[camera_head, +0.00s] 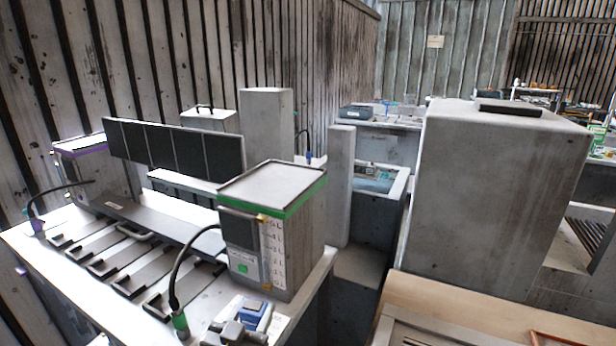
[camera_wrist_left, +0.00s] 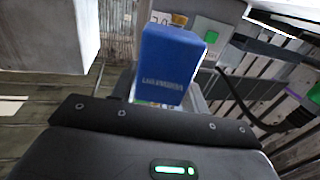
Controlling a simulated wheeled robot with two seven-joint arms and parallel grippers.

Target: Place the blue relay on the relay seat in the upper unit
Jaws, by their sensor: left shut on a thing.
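The blue relay (camera_wrist_left: 170,62) stands up in front of the palm in the left wrist view, with pale lettering on its blue face. My left gripper (camera_head: 238,326) shows at the bottom of the head view, shut on the relay (camera_head: 256,317). It is in front of the grey unit with the green band (camera_head: 283,240), near the bench's front right corner. Whether the relay touches anything below is hidden. I cannot make out the relay seat or tell which unit is the upper one. My right gripper is not in view.
A black cable with a green plug (camera_head: 179,322) curves close left of the gripper. Several black-handled slats lie on the white bench (camera_head: 60,237). Behind stands a dark panel row (camera_head: 175,148). A large grey cabinet (camera_head: 490,190) and wooden top (camera_head: 470,312) are at right.

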